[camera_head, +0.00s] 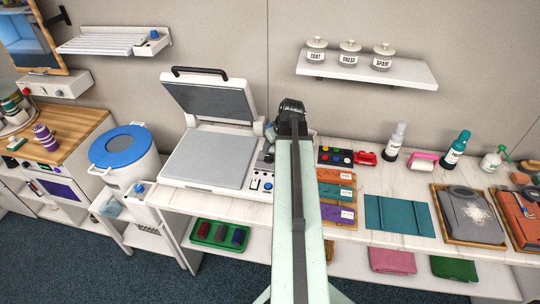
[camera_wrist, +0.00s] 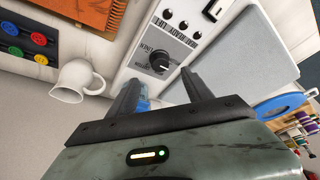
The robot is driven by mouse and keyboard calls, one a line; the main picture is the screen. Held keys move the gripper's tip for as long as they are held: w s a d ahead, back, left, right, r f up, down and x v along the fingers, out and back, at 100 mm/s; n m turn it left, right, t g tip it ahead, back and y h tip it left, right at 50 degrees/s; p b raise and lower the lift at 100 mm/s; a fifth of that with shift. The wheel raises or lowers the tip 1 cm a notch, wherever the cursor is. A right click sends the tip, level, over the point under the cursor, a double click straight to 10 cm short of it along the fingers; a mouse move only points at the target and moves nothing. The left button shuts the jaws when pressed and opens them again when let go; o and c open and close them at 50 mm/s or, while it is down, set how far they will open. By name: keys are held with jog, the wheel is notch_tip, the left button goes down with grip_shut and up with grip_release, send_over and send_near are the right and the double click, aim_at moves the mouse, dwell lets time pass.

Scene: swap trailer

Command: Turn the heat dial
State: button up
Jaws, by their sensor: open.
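The heat dial (camera_wrist: 160,62) is a round dark knob on the white control panel of the heat press, with printed words around it. In the wrist view it sits between and just beyond the fingertips of my gripper (camera_wrist: 165,80). The two dark fingers are apart, and nothing shows held between them. I cannot tell whether they touch the dial. In the head view the white press (camera_head: 205,155) has its lid raised, and my gripper (camera_head: 268,138) is at its right side. The dial cannot be made out there.
A white mug (camera_wrist: 82,82) lies near the panel in the wrist view. The button tray (camera_head: 336,156) and folded fabrics (camera_head: 335,192) are right of my arm. A blue-lidded pot (camera_head: 120,148) stands left of the press. A jar shelf (camera_head: 368,70) hangs above.

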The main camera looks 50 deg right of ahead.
aim_at(269, 156)
jog(key=b+x, duration=0.7)
jog(key=x, duration=0.1)
jog(key=shift+r, duration=0.15)
jog(key=shift+a, duration=0.1)
jog(key=shift+c, duration=0.3)
